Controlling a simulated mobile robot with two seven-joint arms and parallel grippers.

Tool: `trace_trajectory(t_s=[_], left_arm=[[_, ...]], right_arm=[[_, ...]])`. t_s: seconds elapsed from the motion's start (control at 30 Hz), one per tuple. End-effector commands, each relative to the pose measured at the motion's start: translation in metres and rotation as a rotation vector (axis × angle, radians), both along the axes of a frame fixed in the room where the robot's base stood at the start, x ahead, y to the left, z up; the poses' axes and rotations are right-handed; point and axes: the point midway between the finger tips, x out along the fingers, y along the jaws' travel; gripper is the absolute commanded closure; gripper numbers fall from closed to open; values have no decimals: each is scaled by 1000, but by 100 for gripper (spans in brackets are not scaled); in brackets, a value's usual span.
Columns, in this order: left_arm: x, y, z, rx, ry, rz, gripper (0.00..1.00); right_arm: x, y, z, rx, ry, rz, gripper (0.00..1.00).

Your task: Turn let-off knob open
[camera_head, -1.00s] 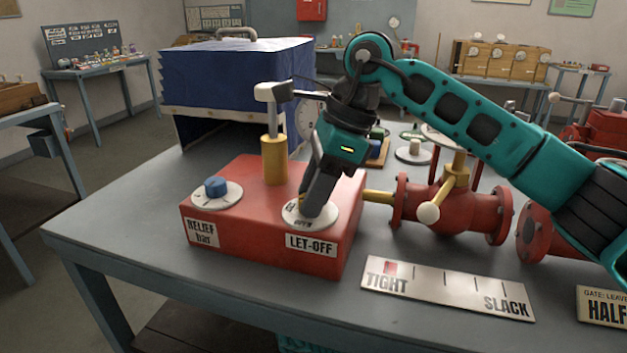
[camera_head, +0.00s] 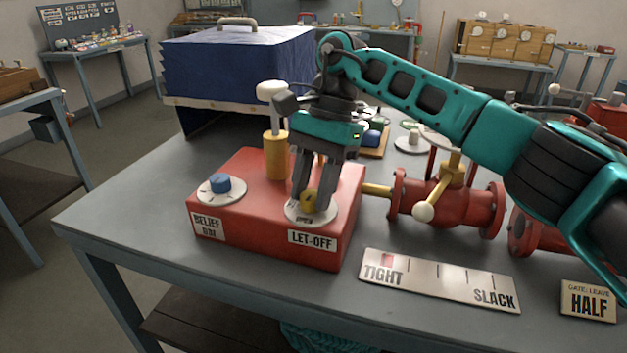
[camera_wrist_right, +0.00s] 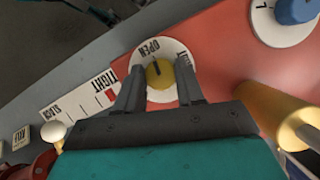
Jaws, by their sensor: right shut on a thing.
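The let-off knob (camera_head: 308,201) is a yellow knob on a white dial (camera_head: 325,215) at the front right of the red box (camera_head: 255,245), above the LET-OFF label (camera_head: 312,238). My right gripper (camera_head: 313,203) points down and is shut on the knob, one finger on each side. In the right wrist view the knob (camera_wrist_right: 159,73) sits between the two fingers (camera_wrist_right: 160,85). Its dark mark points toward the OPEN print (camera_wrist_right: 149,47) on the dial. My left gripper is out of view.
A blue relief knob (camera_head: 220,183) is at the box's left, with a yellow post and white-capped handle (camera_head: 272,90) behind. A red valve (camera_head: 455,205) joins at right. A TIGHT/SLACK plate (camera_head: 440,280) lies in front. A blue bellows (camera_head: 240,68) stands behind.

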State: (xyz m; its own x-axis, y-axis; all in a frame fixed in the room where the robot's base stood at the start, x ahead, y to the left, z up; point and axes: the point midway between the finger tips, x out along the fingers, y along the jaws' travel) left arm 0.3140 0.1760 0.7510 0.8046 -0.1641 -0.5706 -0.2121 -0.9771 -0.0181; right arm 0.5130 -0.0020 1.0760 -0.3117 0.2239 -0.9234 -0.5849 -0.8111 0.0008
Motion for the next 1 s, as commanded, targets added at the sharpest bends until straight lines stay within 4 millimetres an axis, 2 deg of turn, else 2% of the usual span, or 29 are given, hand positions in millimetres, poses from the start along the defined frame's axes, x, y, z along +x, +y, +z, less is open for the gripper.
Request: trace_trajectory(t_s=[0.3, 0.77, 0.8, 1.0], left_arm=[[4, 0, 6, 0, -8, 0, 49], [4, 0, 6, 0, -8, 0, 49], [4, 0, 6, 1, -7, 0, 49], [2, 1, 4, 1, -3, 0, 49]], right_arm=[[1, 1, 1, 0, -4, 91, 93], [1, 0, 1, 0, -5, 101, 93], [1, 0, 1, 0, -5, 101, 60], [1, 0, 1, 0, -3, 100, 40]])
